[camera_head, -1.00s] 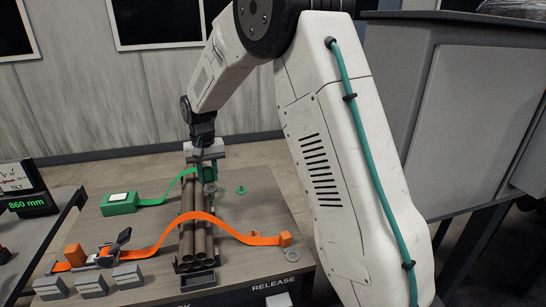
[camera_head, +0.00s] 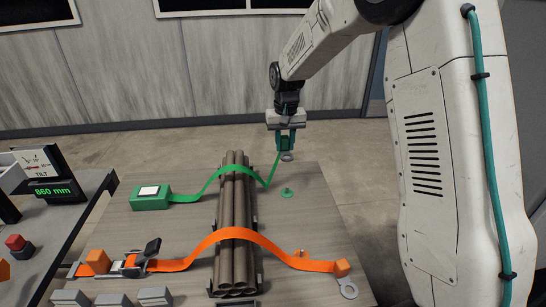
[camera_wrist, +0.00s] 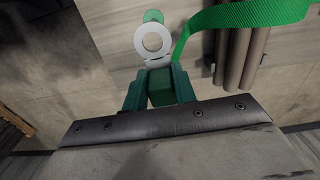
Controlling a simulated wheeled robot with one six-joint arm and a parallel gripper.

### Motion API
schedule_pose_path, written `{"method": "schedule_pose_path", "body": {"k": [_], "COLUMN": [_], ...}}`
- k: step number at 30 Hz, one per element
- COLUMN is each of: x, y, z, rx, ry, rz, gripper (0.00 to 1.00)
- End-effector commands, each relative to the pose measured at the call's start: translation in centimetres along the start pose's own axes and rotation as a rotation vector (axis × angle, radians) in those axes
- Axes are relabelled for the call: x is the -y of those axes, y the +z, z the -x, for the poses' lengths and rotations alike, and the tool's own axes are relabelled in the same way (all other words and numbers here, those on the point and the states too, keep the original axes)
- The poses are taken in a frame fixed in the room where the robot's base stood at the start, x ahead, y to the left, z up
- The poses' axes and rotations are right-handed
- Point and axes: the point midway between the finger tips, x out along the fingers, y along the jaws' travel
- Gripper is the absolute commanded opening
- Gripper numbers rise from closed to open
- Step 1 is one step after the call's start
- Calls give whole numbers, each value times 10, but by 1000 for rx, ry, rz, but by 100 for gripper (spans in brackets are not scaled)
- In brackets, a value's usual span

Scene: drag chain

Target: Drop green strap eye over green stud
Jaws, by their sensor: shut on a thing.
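My gripper (camera_head: 286,147) is shut on a green block at the end of the green strap (camera_head: 225,172). In the wrist view the block (camera_wrist: 160,88) sits between the fingers (camera_wrist: 160,92). The strap eye, a pale grey ring (camera_wrist: 153,41), sticks out beyond the fingertips; it also shows in the head view (camera_head: 287,157). The strap runs from a green box (camera_head: 152,198) over the pipes up to my gripper. The green stud (camera_head: 287,193) stands on the table right of the pipes. In the wrist view part of the green stud (camera_wrist: 153,16) shows just past the ring; the two are apart.
A bundle of brown pipes (camera_head: 233,215) lies in a cradle left of my gripper. An orange strap (camera_head: 200,250) crosses it to an orange block (camera_head: 342,267). The table around the green stud is clear. A tilt display (camera_head: 52,190) stands at the left.

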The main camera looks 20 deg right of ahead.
Motion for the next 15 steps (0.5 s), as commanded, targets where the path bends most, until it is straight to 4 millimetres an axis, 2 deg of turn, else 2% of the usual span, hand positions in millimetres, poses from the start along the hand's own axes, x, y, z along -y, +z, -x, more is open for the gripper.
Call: {"method": "schedule_pose_path", "body": {"k": [5,12,15], "x": [8,21,25], "y": [11,28,34], "z": [-15,-37,-44], "rx": [3,2,0], "ry": [0,-1,0], "rz": [395,1038,1247], "gripper": [4,4,4]}}
